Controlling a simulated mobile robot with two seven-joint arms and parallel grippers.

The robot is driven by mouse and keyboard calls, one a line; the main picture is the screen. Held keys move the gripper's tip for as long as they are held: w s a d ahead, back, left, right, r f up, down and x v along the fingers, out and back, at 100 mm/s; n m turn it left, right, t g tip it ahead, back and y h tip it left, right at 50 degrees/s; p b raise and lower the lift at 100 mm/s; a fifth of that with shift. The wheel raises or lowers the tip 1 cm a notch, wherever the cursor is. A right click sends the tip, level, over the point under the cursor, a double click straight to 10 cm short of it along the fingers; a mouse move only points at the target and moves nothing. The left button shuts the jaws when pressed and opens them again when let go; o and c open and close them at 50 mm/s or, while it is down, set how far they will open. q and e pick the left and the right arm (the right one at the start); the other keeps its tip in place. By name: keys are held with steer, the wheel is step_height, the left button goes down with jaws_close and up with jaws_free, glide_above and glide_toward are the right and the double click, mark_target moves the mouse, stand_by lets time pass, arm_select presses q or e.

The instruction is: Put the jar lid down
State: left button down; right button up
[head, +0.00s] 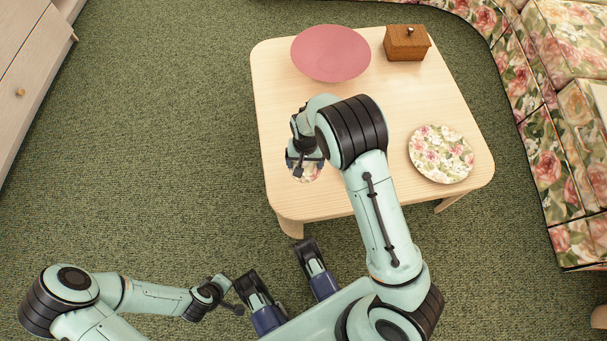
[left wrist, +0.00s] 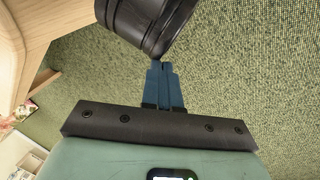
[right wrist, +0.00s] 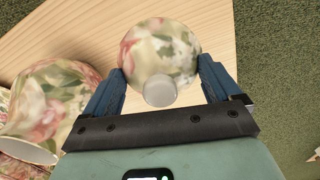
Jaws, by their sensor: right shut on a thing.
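The floral jar lid (right wrist: 160,50), round with a pale knob (right wrist: 160,92), is between the two blue fingers of my right gripper (right wrist: 162,80), which is shut on it. In the head view my right gripper (head: 303,163) is over the near left part of the table (head: 278,110), with a floral patch (head: 303,172) showing under it. I cannot tell whether the lid touches the tabletop. A rounded floral vessel with a pale rim, probably the jar (right wrist: 50,95), stands left of the lid in the right wrist view. My left gripper (left wrist: 163,85) is shut and empty, away from the table.
A pink bowl (head: 331,53) and a wooden box (head: 406,43) stand at the table's far side. A floral plate (head: 441,154) lies at its right. A floral sofa (head: 550,130) is to the right. Bare tabletop shows between the bowl and plate.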

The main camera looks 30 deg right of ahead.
mark_target(305, 174)
step_height(305, 174, down, 6)
steer(key=shift+r+b, duration=0.2)
steer(key=shift+b, duration=0.45)
step_height(305, 174, down, 4)
steer(key=shift+r+b, duration=0.25)
steer(key=shift+b, duration=0.3)
arm_select(q)
steer(key=shift+t+y, duration=0.3)
steer(key=shift+t, duration=0.1)
steer(key=w+a+f, duration=0.2)
steer(key=f, duration=0.1)
steer(key=shift+w+f, duration=0.25)
steer(key=shift+w, duration=0.15)
